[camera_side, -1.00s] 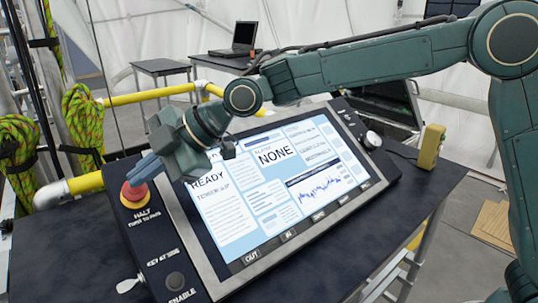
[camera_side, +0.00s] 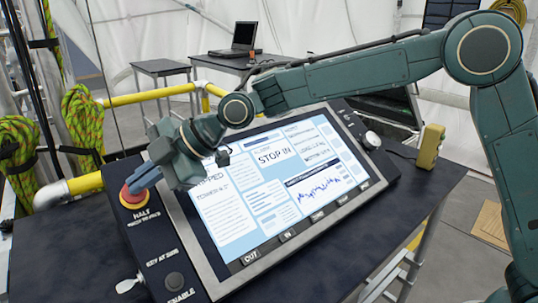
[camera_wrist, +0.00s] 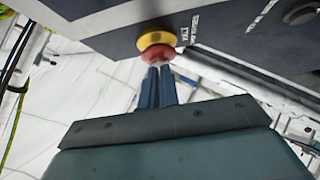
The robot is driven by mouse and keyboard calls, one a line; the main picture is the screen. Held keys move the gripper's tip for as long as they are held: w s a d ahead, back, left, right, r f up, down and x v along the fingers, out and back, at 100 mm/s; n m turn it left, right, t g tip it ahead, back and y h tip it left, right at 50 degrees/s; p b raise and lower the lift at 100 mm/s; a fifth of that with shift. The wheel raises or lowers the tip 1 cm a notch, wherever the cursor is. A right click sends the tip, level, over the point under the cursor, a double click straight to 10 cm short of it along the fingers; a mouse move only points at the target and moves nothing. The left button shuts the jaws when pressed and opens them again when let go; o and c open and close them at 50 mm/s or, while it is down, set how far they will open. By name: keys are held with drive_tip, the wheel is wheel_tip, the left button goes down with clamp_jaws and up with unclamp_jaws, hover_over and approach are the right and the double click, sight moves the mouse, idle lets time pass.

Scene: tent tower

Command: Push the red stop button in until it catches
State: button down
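The red stop button (camera_side: 131,197) sits in a yellow collar at the left end of the console, above the HALT label. It also shows in the wrist view (camera_wrist: 158,54) at the top centre, in front of its yellow collar (camera_wrist: 157,39). My gripper (camera_side: 141,181) is at the button, with its blue fingertips over the red cap and partly hiding it. In the wrist view the fingers (camera_wrist: 159,72) are side by side, shut with nothing between them, and their tips meet the cap. The console screen (camera_side: 280,190) reads "STOP IN".
A key (camera_side: 129,284) and an ENABLE button (camera_side: 175,280) sit below on the same panel. A round knob (camera_side: 371,140) is at the console's far right. Rope coils (camera_side: 84,120) hang at the left.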

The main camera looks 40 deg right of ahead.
drive_tip(key=shift+w+d+f, duration=0.15)
drive_tip(key=shift+d+f, duration=0.05)
drive_tip(key=shift+f, duration=0.5)
drive_tip(key=shift+r, duration=0.1)
drive_tip(key=shift+s+r, duration=0.35)
drive_tip(key=shift+r, duration=0.05)
drive_tip(key=s+d+r, duration=0.6)
drive_tip(key=r, duration=0.3)
drive_tip(key=shift+s+d+r, duration=0.2)
drive_tip(key=shift+s, duration=0.05)
